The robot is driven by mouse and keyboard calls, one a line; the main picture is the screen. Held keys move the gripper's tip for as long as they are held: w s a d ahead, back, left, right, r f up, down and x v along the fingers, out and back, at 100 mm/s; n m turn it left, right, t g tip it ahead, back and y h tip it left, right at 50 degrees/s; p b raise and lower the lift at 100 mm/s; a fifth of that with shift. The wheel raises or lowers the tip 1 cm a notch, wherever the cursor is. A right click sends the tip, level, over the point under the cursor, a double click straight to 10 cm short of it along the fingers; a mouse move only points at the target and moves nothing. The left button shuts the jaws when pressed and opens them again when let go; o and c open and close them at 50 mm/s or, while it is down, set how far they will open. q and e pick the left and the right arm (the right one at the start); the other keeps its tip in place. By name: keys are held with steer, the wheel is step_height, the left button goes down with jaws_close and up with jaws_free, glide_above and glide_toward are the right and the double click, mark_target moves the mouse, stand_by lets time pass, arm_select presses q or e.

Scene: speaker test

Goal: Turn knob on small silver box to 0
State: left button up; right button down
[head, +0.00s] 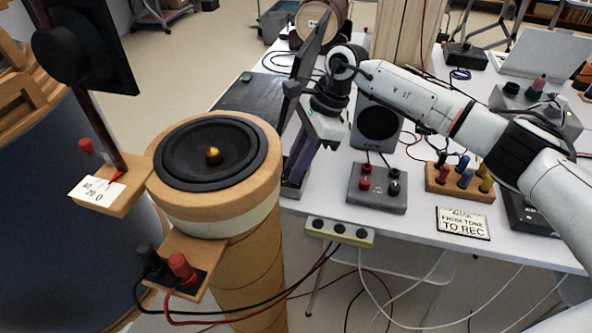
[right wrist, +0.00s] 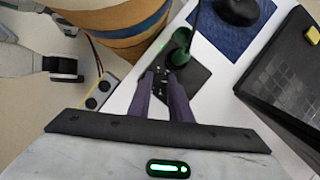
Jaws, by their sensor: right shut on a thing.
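My right gripper (head: 297,178) reaches down from the right arm at the table's left edge. Its two purple fingers also show in the right wrist view (right wrist: 163,76). They are close together over a small box with a dark top (right wrist: 192,78), which has small white marks by the fingertips. In the head view the box (head: 292,191) is mostly hidden behind the fingers. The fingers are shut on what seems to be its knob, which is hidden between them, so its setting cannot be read. My left gripper is not seen.
A round speaker (head: 213,152) on a wooden column stands close on the left. A laptop (head: 262,95) is behind the gripper. A grey terminal box (head: 376,201), a wooden plug block (head: 459,181) and a sign (head: 463,223) are to the right. Cables hang below the table edge.

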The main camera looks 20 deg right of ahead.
steer(key=shift+r+n, duration=0.15)
steer(key=shift+n, duration=0.15)
steer(key=c, duration=1.6)
jaws_free()
steer(key=v, duration=1)
steer(key=shift+w+r, duration=0.1)
steer(key=shift+w, duration=0.05)
